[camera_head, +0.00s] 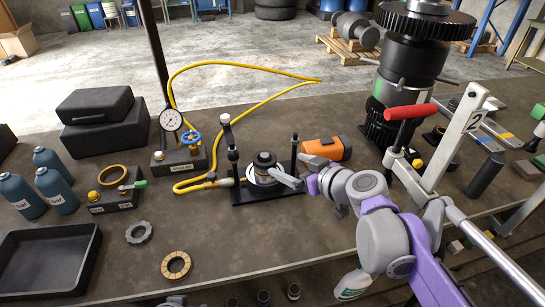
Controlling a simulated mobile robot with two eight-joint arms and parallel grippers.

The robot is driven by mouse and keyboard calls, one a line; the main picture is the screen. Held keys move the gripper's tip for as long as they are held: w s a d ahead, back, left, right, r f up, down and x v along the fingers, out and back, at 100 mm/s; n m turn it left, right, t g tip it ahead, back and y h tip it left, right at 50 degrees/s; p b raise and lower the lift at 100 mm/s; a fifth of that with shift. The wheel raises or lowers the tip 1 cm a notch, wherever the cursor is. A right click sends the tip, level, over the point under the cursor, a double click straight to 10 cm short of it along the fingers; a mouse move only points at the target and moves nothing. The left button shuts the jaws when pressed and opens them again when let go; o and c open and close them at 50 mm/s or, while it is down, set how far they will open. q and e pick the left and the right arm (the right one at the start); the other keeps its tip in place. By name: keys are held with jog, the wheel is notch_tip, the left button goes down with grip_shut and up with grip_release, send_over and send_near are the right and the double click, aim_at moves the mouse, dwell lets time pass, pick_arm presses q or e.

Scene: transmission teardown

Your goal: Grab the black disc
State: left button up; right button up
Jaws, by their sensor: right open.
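A small stack with a dark, disc-like top (264,158) sits on a black base fixture (262,192) with upright posts, near the middle of the bench. This is the likeliest black disc, but it is too small to tell its parts apart. My right gripper (289,169) reaches in from the right, just right of this stack. Its fingers are apart, with nothing visible between them. I cannot tell whether a fingertip touches the stack. No left gripper can be made out.
A red-handled lever press (410,112) stands to the right. A yellow hose (190,187) curves beside the fixture from a gauge (171,120). A black tray (48,262) lies front left.

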aim_at(268, 159)
jog(key=x, duration=1)
jog(key=shift+s+a+f, duration=0.1)
jog(key=shift+s+f, duration=0.2)
jog(key=shift+f, duration=0.05)
jog(key=c, duration=1.3)
